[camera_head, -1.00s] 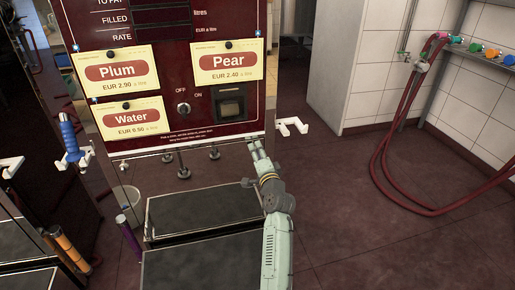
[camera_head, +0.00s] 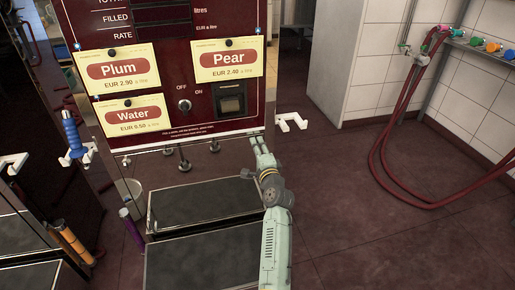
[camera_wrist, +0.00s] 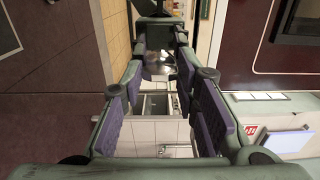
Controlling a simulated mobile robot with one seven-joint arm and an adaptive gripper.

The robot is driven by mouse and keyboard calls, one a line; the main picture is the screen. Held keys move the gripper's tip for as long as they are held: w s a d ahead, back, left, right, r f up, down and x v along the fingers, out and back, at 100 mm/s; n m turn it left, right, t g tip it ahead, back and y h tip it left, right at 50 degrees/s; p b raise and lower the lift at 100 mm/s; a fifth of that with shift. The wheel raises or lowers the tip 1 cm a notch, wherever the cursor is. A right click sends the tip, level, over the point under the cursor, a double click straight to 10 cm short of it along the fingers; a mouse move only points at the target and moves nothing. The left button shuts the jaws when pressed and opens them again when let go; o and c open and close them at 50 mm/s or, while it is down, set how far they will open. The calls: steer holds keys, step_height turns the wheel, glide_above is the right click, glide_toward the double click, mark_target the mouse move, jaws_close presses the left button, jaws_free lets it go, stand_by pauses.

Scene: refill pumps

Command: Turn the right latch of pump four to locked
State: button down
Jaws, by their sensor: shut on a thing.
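The dark red pump panel (camera_head: 165,108) carries Plum, Pear and Water cards; no pump number is legible. My gripper (camera_head: 259,143) is at the panel's lower right corner, just under its edge. In the wrist view my gripper (camera_wrist: 161,45) has its purple-padded fingers apart, closed around a dark piece (camera_wrist: 154,26) at the fingertips. This appears to be the right latch, mostly hidden by the fingers. Its angle, locked or not, cannot be told.
A white hook bracket (camera_head: 292,122) juts out just right of my gripper. Grey platforms (camera_head: 205,203) lie below the panel. A blue-handled nozzle (camera_head: 73,138) hangs at left. A red hose (camera_head: 384,160) loops at right. The floor right of my arm is clear.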

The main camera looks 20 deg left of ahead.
steer(key=c, duration=1.2)
jaws_free()
steer(key=shift+c, duration=0.2)
steer(key=v, duration=1.2)
